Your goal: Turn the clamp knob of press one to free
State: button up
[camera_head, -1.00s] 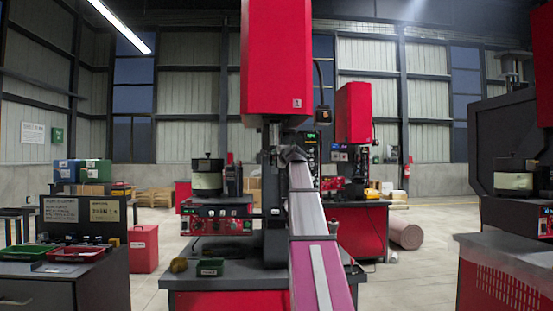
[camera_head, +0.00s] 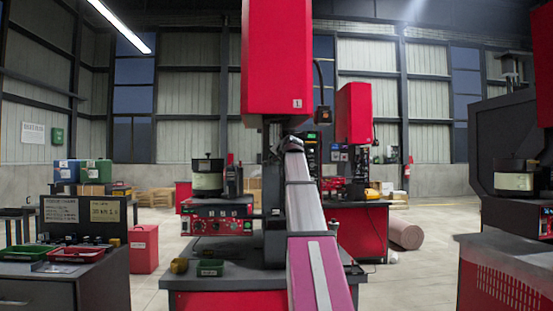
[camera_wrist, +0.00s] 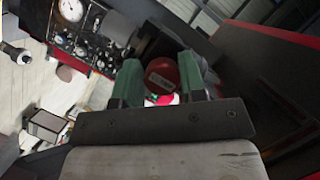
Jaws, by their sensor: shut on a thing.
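Press one (camera_head: 276,60) is the red machine in the middle of the head view, with a "1" label on its tall red head. In the wrist view, a round red knob (camera_wrist: 163,76) with a pale label sits between the two green fingers of my gripper (camera_wrist: 160,64). The fingers are closed on its sides. I take it for the clamp knob; which way it is turned cannot be read. In the head view my arm hides the knob and most of the gripper, in front of the press column below the head.
A control panel with gauges (camera_wrist: 70,12) lies at the wrist view's upper left. A dark green tray (camera_head: 210,268) and a small yellow thing (camera_head: 179,265) lie on the press table (camera_head: 225,281). A grey bench with trays (camera_head: 60,262) stands left, another machine (camera_head: 510,150) right.

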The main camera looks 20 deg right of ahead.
jog(key=shift+d+r, duration=0.1)
jog(key=shift+d, duration=0.05)
dwell(0.3)
jog(key=o, duration=0.9)
jog(key=shift+d, duration=0.1)
jog(key=shift+s, duration=0.1)
jog(key=v, duration=1)
jog(key=shift+s+r, duration=0.1)
jog(key=shift+s, duration=0.2)
